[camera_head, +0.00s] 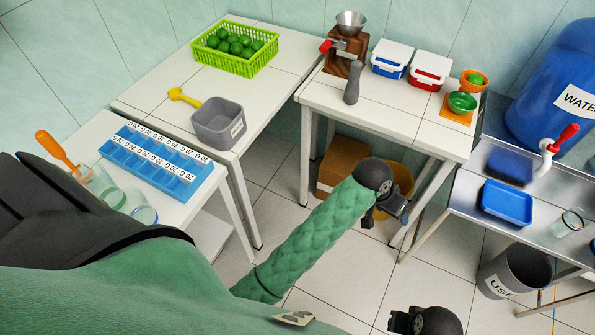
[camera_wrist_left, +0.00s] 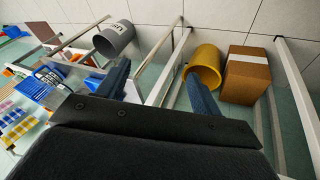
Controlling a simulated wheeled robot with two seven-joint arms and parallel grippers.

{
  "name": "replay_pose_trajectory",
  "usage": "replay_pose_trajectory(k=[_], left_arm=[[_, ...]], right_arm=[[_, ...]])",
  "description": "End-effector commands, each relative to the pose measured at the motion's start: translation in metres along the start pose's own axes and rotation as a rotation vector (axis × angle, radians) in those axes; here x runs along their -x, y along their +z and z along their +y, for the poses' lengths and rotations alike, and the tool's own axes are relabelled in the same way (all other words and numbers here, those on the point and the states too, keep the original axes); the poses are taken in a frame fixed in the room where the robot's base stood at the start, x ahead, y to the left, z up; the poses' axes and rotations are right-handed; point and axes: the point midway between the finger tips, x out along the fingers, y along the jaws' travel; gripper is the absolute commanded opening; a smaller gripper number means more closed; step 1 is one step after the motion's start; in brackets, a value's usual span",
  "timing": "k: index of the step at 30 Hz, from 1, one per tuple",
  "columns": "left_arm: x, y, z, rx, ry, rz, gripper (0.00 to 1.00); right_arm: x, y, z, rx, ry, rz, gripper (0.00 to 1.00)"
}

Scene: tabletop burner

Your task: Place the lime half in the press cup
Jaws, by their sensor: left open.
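A green rounded piece that may be the lime half (camera_head: 475,79) sits in a small orange bowl (camera_head: 473,89) at the right end of the back table. Just in front, a green cup (camera_head: 462,102) stands on an orange square base (camera_head: 456,116); it may be the press cup. My left gripper (camera_head: 400,212) is in front of and below that table, apart from both. In the left wrist view my left gripper (camera_wrist_left: 158,82) has spread fingers with nothing between them. My right gripper (camera_head: 425,321) is at the bottom edge, mostly cut off; its fingers do not show clearly.
The back table also holds a grinder (camera_head: 347,42), a grey pestle-like object (camera_head: 353,82), a blue box (camera_head: 392,59) and a red box (camera_head: 429,70). A green basket of limes (camera_head: 234,62) stands left. A cardboard box (camera_head: 342,166) and yellow bin (camera_head: 398,178) are under the table.

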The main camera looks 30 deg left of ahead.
Motion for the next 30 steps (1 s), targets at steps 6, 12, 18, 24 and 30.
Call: replay_pose_trajectory(k=[6,12,18,24,30], left_arm=[[-0.003,0.083,-0.036,0.047,-0.062,-0.033,0.66],[0.006,0.158,-0.065,0.079,-0.131,-0.071,0.66],[0.023,0.231,-0.089,0.099,-0.207,-0.118,0.66],[0.040,0.277,-0.104,0.105,-0.263,-0.153,0.66],[0.045,0.290,-0.108,0.105,-0.280,-0.164,0.66]], right_arm=[[0.000,-0.001,-0.001,-0.001,-0.001,0.001,0.36],[0.000,-0.001,-0.001,-0.002,-0.002,0.001,0.36],[0.000,-0.001,-0.001,-0.002,-0.002,0.000,0.36],[0.000,0.000,-0.001,-0.001,-0.001,0.000,0.36],[-0.001,0.001,0.000,0.001,0.001,-0.001,0.36]])
